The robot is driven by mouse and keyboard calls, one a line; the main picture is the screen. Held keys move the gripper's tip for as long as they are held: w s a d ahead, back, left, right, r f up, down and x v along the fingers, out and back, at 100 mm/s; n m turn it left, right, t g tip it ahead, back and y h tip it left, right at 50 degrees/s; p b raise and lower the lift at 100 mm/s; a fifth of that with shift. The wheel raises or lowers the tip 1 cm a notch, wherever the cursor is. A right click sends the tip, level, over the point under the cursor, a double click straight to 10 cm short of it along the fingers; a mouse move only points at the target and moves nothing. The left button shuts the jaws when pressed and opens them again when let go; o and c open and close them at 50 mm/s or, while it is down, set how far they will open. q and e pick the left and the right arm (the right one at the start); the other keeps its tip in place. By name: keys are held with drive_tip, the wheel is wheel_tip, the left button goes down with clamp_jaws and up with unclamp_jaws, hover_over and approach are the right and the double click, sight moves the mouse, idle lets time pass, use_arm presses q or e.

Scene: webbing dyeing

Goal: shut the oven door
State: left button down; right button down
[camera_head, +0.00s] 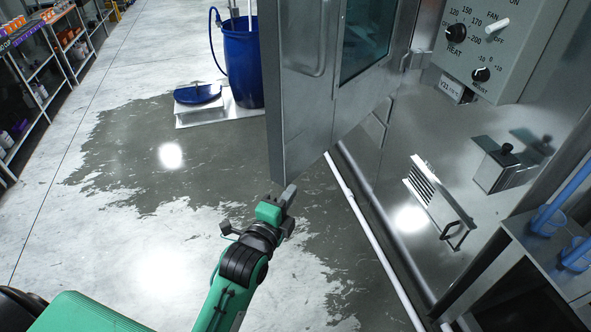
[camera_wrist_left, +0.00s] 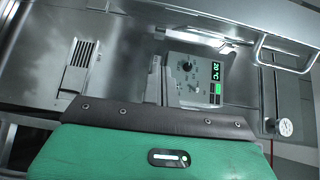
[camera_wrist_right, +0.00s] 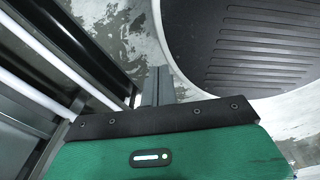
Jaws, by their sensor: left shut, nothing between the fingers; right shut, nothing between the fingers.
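The oven door (camera_head: 300,115) is a steel panel with a dark window (camera_head: 366,35) and a bar handle (camera_head: 322,45). It stands swung open, hinged at the right near the oven's control panel (camera_head: 500,45). My left gripper (camera_head: 288,195) is shut and empty, just below the door's lower free corner in the head view. I cannot tell whether it touches the door. Its closed fingers (camera_wrist_left: 155,82) point at steel oven fronts in the left wrist view. My right gripper (camera_wrist_right: 157,86) is shut and empty over the floor, outside the head view.
A blue barrel (camera_head: 243,60) and a blue lid (camera_head: 198,94) stand behind the door. A white pipe (camera_head: 365,228) runs along the oven's base. Shelves (camera_head: 40,70) line the far left. The partly wet floor (camera_head: 130,200) between is clear.

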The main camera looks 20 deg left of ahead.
sight(291, 160)
use_arm(q)
drive_tip(key=w+a+p, duration=0.1)
drive_tip(key=w+p, duration=0.1)
drive_tip(key=w, duration=0.1)
drive_tip(key=w+a+p, duration=0.1)
drive_tip(key=w+p, duration=0.1)
drive_tip(key=w, duration=0.2)
drive_tip(key=w+a+p, duration=0.1)
drive_tip(key=w, duration=0.3)
drive_tip(key=shift+w+a+r+p, duration=0.1)
drive_tip(key=shift+r+p, duration=0.25)
drive_tip(key=shift+p, duration=0.05)
drive_tip(key=shift+a, duration=0.1)
